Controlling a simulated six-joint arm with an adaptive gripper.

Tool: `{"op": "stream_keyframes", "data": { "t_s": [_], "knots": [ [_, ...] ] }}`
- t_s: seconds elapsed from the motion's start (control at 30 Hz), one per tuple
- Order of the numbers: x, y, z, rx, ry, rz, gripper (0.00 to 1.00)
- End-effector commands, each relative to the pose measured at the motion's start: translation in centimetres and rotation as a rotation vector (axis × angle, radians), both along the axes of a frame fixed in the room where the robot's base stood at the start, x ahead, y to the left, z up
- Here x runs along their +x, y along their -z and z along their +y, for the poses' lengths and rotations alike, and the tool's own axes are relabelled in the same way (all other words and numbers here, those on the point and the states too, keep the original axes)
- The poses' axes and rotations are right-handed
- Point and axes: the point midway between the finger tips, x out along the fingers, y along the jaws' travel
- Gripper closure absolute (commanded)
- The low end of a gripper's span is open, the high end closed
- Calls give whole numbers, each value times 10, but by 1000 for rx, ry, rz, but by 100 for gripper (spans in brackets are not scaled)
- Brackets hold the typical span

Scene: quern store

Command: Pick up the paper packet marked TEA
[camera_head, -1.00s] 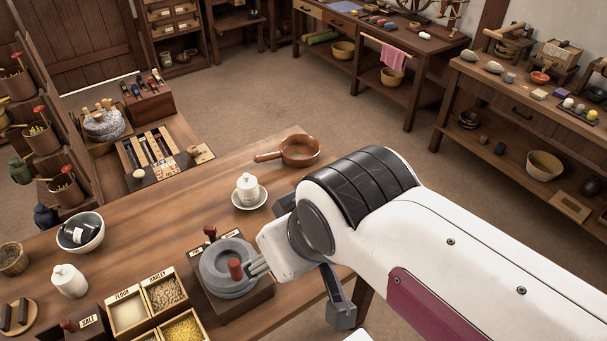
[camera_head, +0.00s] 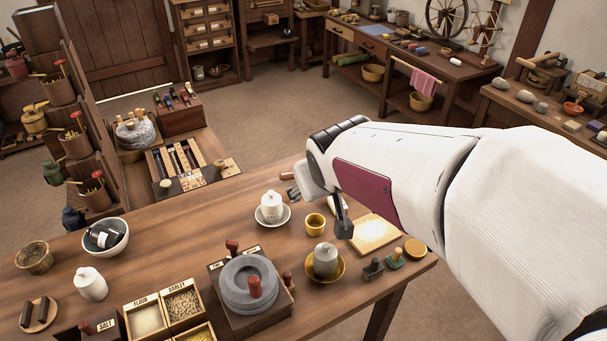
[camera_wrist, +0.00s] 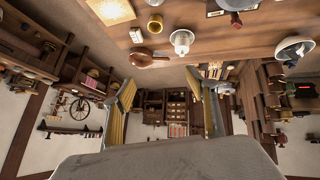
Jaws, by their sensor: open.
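A small white packet with a dark mark (camera_wrist: 136,35) lies on the wooden table in the wrist view, between the copper pan (camera_wrist: 148,57) and the yellow cup (camera_wrist: 155,24). The mark is too small to read. In the head view the white packet (camera_head: 333,203) shows only in part, behind my arm. My gripper (camera_wrist: 168,100) is open in the wrist view, with its two yellow-padded fingers wide apart and nothing between them. In the head view my gripper (camera_head: 290,192) is above the table, left of the packet, near the lidded white jar (camera_head: 272,207).
The white jar stands on a saucer. Near it are the yellow cup (camera_head: 315,223), a grey jar on a yellow saucer (camera_head: 325,262), a pale board (camera_head: 376,236) and a stone quern (camera_head: 248,288). The pan is mostly hidden by my arm in the head view. Bare tabletop (camera_head: 190,237) lies to the left.

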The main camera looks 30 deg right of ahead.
Motion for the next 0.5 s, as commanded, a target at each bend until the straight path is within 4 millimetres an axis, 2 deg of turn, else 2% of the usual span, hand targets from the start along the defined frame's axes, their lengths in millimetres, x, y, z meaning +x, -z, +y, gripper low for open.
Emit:
{"op": "stream_keyframes", "data": {
  "t_s": [0.2, 0.5],
  "knots": [
    [35, 15, -34, -38, 4, -27, 42],
    [77, 42, -78, -73, -10, -70, 42]
  ]
}}
